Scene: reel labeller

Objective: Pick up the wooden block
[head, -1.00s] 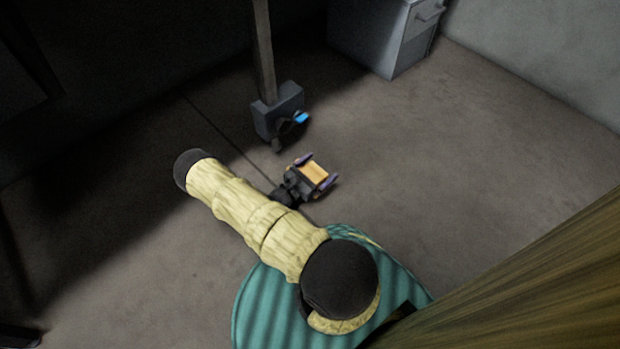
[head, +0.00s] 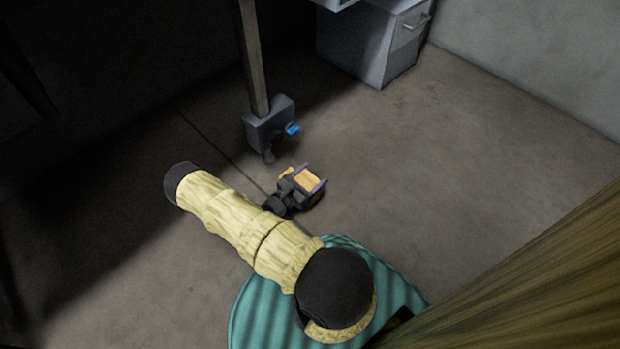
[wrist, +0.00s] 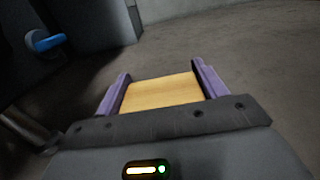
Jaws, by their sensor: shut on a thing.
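The wooden block (head: 301,179) is a light orange-brown piece held between the purple fingers of my gripper (head: 308,184). In the wrist view, the block (wrist: 160,91) fills the space between both fingers of my gripper (wrist: 161,86), with its pale wood grain facing the camera. My gripper is shut on it. The sides of the block against the fingers are hidden. How high the block is above the floor is hard to tell.
A grey box with a blue handle (head: 292,129) stands close beyond my gripper, at the foot of a post (head: 253,60). A grey drawer cabinet (head: 375,45) stands at the back by the wall. The floor (head: 470,170) to the right is clear.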

